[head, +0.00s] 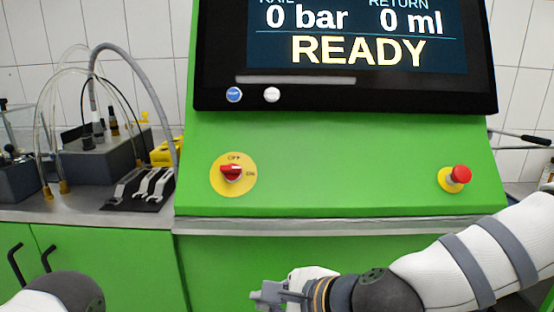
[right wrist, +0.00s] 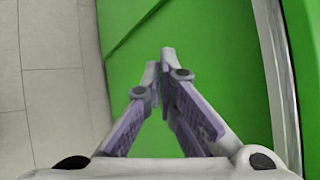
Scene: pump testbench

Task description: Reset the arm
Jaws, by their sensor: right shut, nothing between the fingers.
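My right arm comes in from the right in the head view. Its gripper (head: 268,294) is low in front of the green bench front, below the bench's edge. In the right wrist view the right gripper (right wrist: 160,62) is shut, with its fingertips close together and nothing between them. Green panel shows beyond the fingers. A rounded part of my left arm (head: 60,294) shows at the bottom left of the head view; the left gripper is out of the picture.
The green test bench (head: 330,160) carries a screen (head: 360,40) reading READY, 0 bar and 0 ml. A red rotary switch (head: 232,172) and a red emergency button (head: 460,175) sit on its panel. Hoses and clamps (head: 150,185) lie at left. Tiled floor (right wrist: 50,80) is clear.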

